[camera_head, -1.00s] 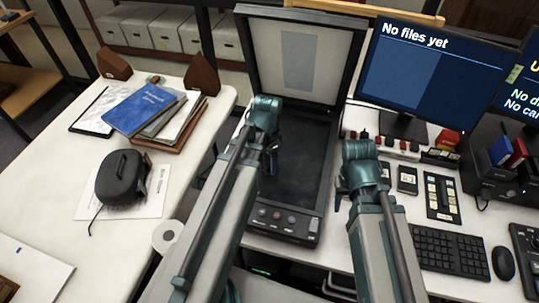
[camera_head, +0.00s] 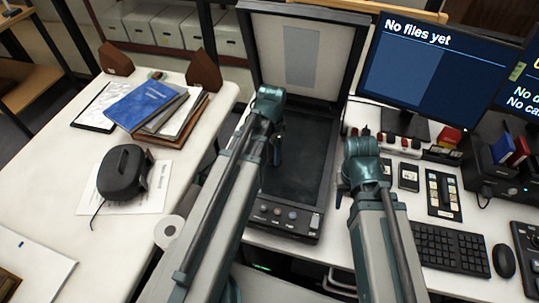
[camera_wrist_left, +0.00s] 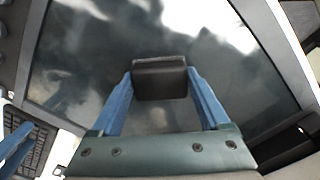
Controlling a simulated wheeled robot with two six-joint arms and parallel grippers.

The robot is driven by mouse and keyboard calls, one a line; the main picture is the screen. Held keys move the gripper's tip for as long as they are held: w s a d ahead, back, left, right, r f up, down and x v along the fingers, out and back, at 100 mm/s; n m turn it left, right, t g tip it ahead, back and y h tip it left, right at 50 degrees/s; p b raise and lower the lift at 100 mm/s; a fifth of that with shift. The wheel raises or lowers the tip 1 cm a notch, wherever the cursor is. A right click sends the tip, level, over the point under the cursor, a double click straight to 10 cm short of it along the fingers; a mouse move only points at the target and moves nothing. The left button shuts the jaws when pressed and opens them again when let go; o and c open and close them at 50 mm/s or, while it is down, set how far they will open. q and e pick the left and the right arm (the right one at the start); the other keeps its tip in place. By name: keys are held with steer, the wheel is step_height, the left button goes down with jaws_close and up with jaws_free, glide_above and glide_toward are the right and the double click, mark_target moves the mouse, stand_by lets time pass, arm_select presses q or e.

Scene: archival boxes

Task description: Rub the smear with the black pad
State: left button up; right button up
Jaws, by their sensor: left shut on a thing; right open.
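The black pad (camera_wrist_left: 160,78) is held between the blue fingers of my left gripper (camera_wrist_left: 160,80). In the head view my left gripper (camera_head: 277,152) hangs over the scanner's dark glass (camera_head: 302,165), with the pad mostly hidden by the arm. Whether the pad touches the glass, I cannot tell. In the left wrist view the glass (camera_wrist_left: 75,75) has pale cloudy patches; smear and reflection cannot be told apart. My right gripper (camera_head: 340,197) is open beside the scanner's right edge, partly hidden by its arm.
The scanner lid (camera_head: 298,60) stands open behind the glass. Its button panel (camera_head: 284,216) is at the front. A monitor (camera_head: 417,75), keyboard (camera_head: 452,249) and small devices crowd the right. Books (camera_head: 146,105) and a black case (camera_head: 122,173) lie on the left table.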

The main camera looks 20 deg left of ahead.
arm_select(q)
steer(key=shift+w, duration=0.35)
steer(key=shift+w+a, duration=0.15)
steer(key=shift+w, duration=1.8)
steer(key=shift+s, duration=0.1)
arm_select(e)
steer(key=shift+r, duration=0.1)
arm_select(q)
step_height(320, 180, up, 6)
steer(key=p, duration=0.6)
arm_select(e)
step_height(320, 180, up, 6)
steer(key=shift+f, duration=0.1)
arm_select(q)
step_height(320, 180, up, 3)
steer(key=p, duration=0.3)
arm_select(e)
step_height(320, 180, up, 3)
steer(key=shift+r, duration=0.1)
